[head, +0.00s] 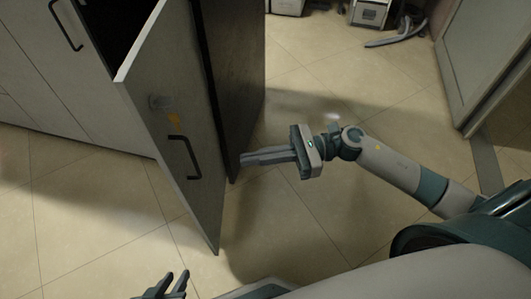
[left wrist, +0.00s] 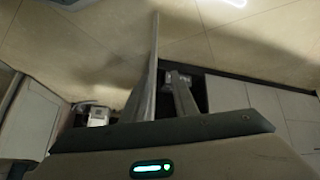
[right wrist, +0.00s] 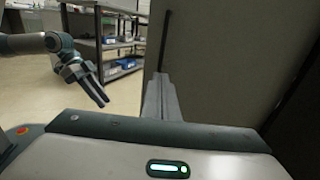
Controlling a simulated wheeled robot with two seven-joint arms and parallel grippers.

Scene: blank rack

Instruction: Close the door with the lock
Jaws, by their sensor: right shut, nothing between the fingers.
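The grey cabinet door (head: 172,150) stands open in the head view, its face toward me. My right gripper (head: 243,158) is shut and empty, just right of the door near the cabinet's dark side. It also shows in the right wrist view (right wrist: 160,80) before a grey panel (right wrist: 235,60). My left gripper (head: 177,277) is open and empty, low in front of the door. It shows in the left wrist view (left wrist: 160,85).
White cabinet fronts (head: 50,80) stand on the left behind the door. A shelf rack (right wrist: 115,45) with several boxes shows in the right wrist view. A grey door-like panel (head: 483,55) stands at the right. The tiled floor (head: 330,90) between is clear.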

